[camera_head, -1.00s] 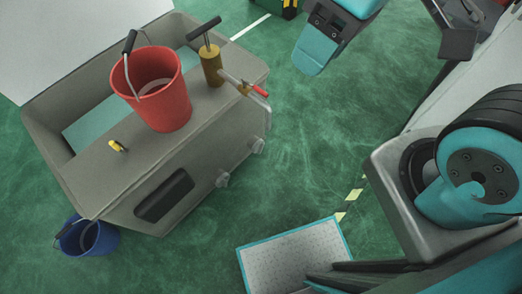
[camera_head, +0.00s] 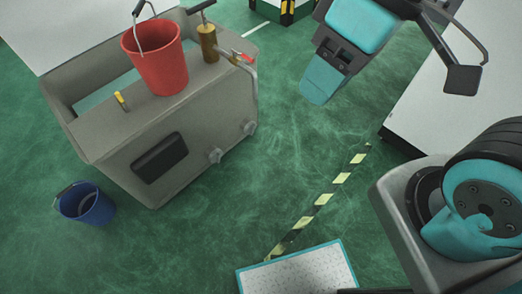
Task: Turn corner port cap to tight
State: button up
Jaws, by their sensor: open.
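A grey box-shaped casting (camera_head: 110,140) stands on the floor at the left. Two small grey knob-like caps stick out of its front side, one mid-side (camera_head: 215,156) and one near the right corner (camera_head: 249,128). The one near the right corner looks like the corner port cap; how tight it sits is too small to tell. My teal and dark arm links hang at the top right, well apart from the casting. I cannot make out my gripper's jaws in this view.
A red bucket (camera_head: 160,62), a brass pump-like tool (camera_head: 208,43) and a small yellow-topped item (camera_head: 121,100) stand on the casting. A blue bucket (camera_head: 88,205) is on the floor at left. A teal-edged perforated plate (camera_head: 295,272) lies in front.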

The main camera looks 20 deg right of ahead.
aim_at(250, 128)
jog(key=u, duration=0.55)
jog(key=k, duration=0.15)
jog(key=z, duration=1.6)
jog(key=i, duration=0.95)
jog(key=u, duration=0.05)
